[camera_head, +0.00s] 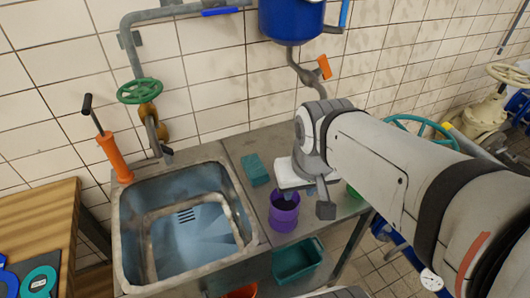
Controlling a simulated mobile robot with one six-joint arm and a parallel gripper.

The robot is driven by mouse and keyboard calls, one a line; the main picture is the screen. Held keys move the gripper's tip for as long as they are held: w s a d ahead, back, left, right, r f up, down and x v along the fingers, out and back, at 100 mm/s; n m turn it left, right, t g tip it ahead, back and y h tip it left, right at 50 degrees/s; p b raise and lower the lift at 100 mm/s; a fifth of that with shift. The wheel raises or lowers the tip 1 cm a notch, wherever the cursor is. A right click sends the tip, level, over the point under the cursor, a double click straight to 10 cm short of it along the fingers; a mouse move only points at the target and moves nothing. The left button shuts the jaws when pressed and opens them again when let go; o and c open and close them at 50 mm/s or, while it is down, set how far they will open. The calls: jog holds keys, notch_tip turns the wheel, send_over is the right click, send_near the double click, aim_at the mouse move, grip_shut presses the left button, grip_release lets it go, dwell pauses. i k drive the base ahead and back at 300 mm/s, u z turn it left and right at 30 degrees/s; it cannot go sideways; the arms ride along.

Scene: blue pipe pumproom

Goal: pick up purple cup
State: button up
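The purple cup (284,216) stands upright on the metal counter, just right of the sink basin. Its dark inside shows from above. My gripper (306,203) points down right by the cup, above and slightly to its right. One dark finger hangs to the right of the cup, apart from it. The other finger shows partly at the cup's far rim. The fingers look spread, with nothing held between them. Whether the far finger touches the cup or stands behind it I cannot tell.
A steel sink (185,235) fills the counter's left part. A teal sponge-like block (256,170) lies behind the cup. A green object is partly hidden behind my arm. A teal crate (298,261) is below the counter's front edge.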

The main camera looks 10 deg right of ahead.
aim_at(283, 214)
jog(key=k, duration=1.65)
jog(key=z, duration=0.45)
jog(key=i, duration=1.3)
jog(key=u, duration=1.35)
